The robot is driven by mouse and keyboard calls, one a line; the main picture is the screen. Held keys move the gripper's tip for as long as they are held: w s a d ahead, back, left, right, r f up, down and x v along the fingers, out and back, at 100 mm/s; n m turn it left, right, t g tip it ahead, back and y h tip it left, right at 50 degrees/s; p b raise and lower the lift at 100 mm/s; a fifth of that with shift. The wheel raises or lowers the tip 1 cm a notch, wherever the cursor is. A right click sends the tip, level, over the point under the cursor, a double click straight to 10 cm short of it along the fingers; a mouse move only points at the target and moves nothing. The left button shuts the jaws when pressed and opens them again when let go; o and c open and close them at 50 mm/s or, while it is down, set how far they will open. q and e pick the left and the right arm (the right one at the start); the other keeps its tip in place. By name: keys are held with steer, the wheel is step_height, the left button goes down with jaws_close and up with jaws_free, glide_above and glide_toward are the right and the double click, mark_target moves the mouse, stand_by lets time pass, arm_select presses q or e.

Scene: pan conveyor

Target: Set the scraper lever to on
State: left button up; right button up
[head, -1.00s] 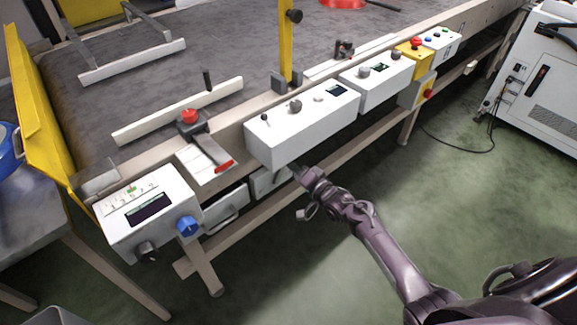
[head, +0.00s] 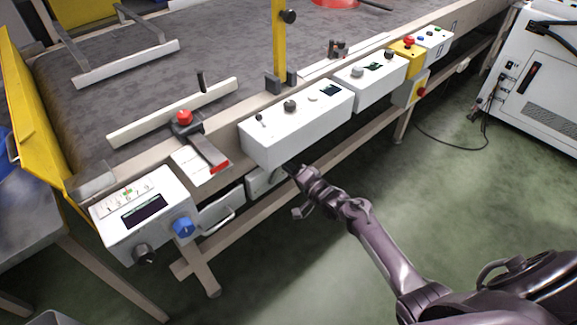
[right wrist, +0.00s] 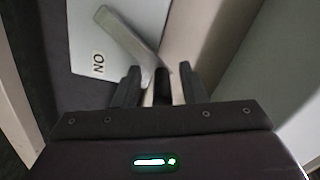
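A grey bent lever (right wrist: 128,38) sits on a white plate (right wrist: 88,62) marked ON in the right wrist view. My right gripper (right wrist: 160,72) is open, with its two dark fingers apart around the lever's lower end. A dark piece shows between the fingers; I cannot tell whether they touch it. In the head view my right gripper (head: 290,170) is at a low white panel (head: 259,184) under the conveyor's front rail. The lever itself is too small or hidden there. My left gripper is not in view.
A large white control box (head: 285,135) overhangs just above the right gripper. A wooden lower rail (head: 235,232) runs below. The green floor in front is clear.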

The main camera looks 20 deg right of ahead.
steer(key=shift+d, duration=0.15)
